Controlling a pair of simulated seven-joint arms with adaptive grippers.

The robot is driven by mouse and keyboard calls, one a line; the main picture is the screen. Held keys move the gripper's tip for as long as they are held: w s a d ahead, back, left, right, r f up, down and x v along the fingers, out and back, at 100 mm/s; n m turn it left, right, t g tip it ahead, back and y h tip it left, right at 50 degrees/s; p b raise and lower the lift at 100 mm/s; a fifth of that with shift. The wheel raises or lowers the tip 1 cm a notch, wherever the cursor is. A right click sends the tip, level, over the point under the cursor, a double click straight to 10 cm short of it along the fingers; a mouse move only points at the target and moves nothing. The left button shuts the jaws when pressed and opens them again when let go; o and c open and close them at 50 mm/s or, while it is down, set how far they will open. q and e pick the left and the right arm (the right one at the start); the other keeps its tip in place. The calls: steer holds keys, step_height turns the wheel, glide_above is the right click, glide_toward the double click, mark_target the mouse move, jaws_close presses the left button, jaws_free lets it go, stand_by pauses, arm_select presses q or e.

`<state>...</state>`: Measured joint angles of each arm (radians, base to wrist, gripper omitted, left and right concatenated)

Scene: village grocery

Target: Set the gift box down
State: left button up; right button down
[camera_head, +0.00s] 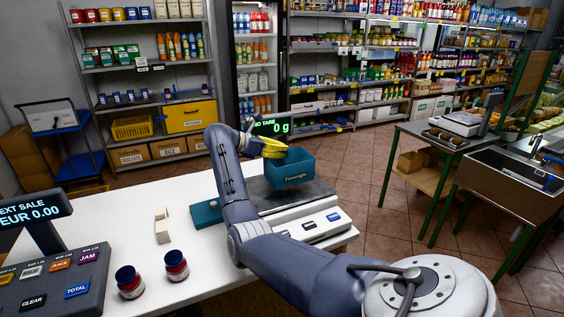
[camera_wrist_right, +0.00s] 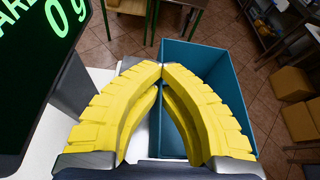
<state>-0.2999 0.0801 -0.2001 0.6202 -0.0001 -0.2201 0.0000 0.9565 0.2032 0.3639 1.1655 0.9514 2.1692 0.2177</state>
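My right gripper (camera_head: 273,148) has yellow fingers at the box's left rim. In the right wrist view the box (camera_wrist_right: 236,85) opens below the fingers, and the fingertips of my right gripper (camera_wrist_right: 162,70) close together on its near wall. The scale display (camera_head: 271,128) reads 0 g. A flat teal piece (camera_head: 205,214) lies on the counter, partly behind my arm. My left gripper is out of view.
The white counter (camera_head: 130,205) holds two dark-lidded jars (camera_head: 176,266), small pale blocks (camera_head: 162,231) and a till keypad (camera_head: 55,285). Its left middle is clear. A separate table with a sink (camera_head: 510,180) stands to the right, and stocked shelves line the back.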

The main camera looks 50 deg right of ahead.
mark_target(277, 160)
steer(key=shift+f, duration=2.1)
steer(key=c, duration=2.1)
jaws_free()
steer(key=shift+f, duration=0.1)
steer(key=shift+c, duration=0.2)
steer(key=o, duration=0.5)
steer(key=shift+o, duration=0.2)
steer(key=v, duration=1.2)
steer(key=shift+r, duration=0.2)
